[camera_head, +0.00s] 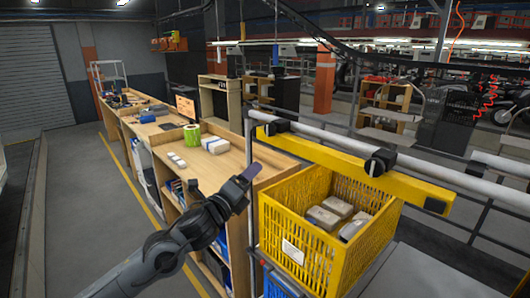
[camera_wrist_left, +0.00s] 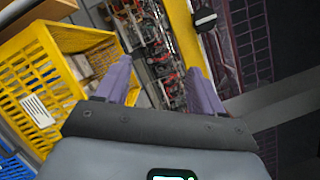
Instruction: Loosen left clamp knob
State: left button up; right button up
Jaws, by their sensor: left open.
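A yellow beam (camera_head: 330,158) lies along a grey rail, held by black clamps. The left clamp (camera_head: 277,127) is near its far left end and another clamp (camera_head: 380,162) sits further right. My left gripper (camera_head: 250,172) is below and a little left of the left clamp in the head view, apart from it, with nothing held. In the left wrist view its two purple fingers (camera_wrist_left: 160,85) are spread, with the yellow beam (camera_wrist_left: 183,35) beyond them. A black clamp part (camera_wrist_left: 204,19) shows at the top there; I cannot tell which clamp. My right gripper is out of view.
A yellow crate (camera_head: 290,238) with several grey blocks stands right of my left gripper, under the beam. It also shows in the left wrist view (camera_wrist_left: 62,75). A wooden workbench (camera_head: 235,165) is behind the gripper. The floor at left is clear.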

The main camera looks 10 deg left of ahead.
pick_arm(q)
jog(key=t, duration=0.1)
send_near(268, 131)
jog(key=s+f, duration=0.1)
jog(key=s, duration=0.1)
jog(key=shift+a+r+p+x, duration=0.1)
jog(key=shift+p+x, duration=0.3)
jog(key=shift+x, duration=1.3)
jog(key=shift+a+r+p+x, duration=0.1)
jog(key=shift+p+x, duration=0.3)
jog(key=shift+x, duration=1.3)
jog(key=shift+a+r+p+x, duration=0.1)
jog(key=shift+p+x, duration=0.3)
jog(key=shift+x, duration=1.35)
jog(key=shift+c, duration=0.5)
jog(key=c, duration=1)
